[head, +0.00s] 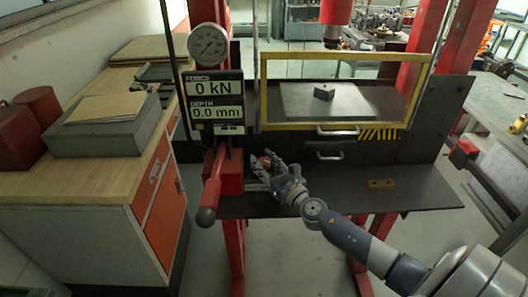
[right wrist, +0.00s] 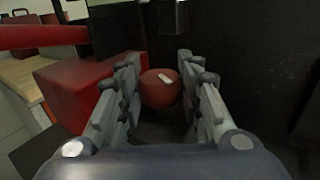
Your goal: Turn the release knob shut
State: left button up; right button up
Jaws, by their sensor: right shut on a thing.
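The release knob (right wrist: 158,92) is a round red knob with a white mark on its face. In the right wrist view it sits between the two fingers of my right gripper (right wrist: 162,100), which is shut on it. In the head view the right gripper (head: 268,168) reaches in from the right, at the red pump block (head: 230,178) below the display. The knob (head: 264,162) shows only partly there, between the fingers. The white mark on the knob tilts slightly. My left gripper is not in view.
A red lever handle (head: 208,200) slopes down left of the pump block. The display (head: 215,100) reads 0 kN and 0.0 mm. A yellow-framed guard (head: 345,127) stands above the dark shelf (head: 340,203), which holds a small wooden block (head: 381,184). A workbench (head: 100,170) is at left.

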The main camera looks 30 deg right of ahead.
jog(key=m+h+p, duration=0.1)
jog(key=h+p, duration=0.1)
jog(key=m+h+p, duration=0.1)
jog(key=p, duration=0.1)
jog(key=shift+a+r+m+h, duration=0.1)
jog(key=shift+r+m+h, duration=0.2)
jog(key=shift+h, duration=0.1)
jog(key=shift+m+g+h+p, duration=0.3)
jog(key=shift+m+h+p, duration=0.1)
jog(key=shift+h, duration=0.2)
jog(key=shift+f+m+g+h, duration=0.15)
jog(key=shift+m+g+h, duration=0.15)
jog(key=shift+m+h, duration=0.3)
jog(key=shift+w+f+m+g+h, duration=0.1)
jog(key=shift+m+g+h, duration=0.2)
jog(key=shift+h, duration=0.5)
jog(key=shift+f+m+g+h, duration=0.1)
jog(key=shift+m+g+h, duration=0.5)
jog(key=shift+m+h, duration=0.4)
jog(key=m+g+h+b, duration=0.1)
jog(key=m+g+h, duration=0.1)
jog(key=h, duration=0.1)
jog(key=shift+g, duration=0.4)
jog(key=shift+m+g+h+b, duration=0.3)
jog(key=shift+m+h+b, duration=0.1)
jog(key=shift+h+b, duration=0.1)
jog(key=shift+g, duration=0.3)
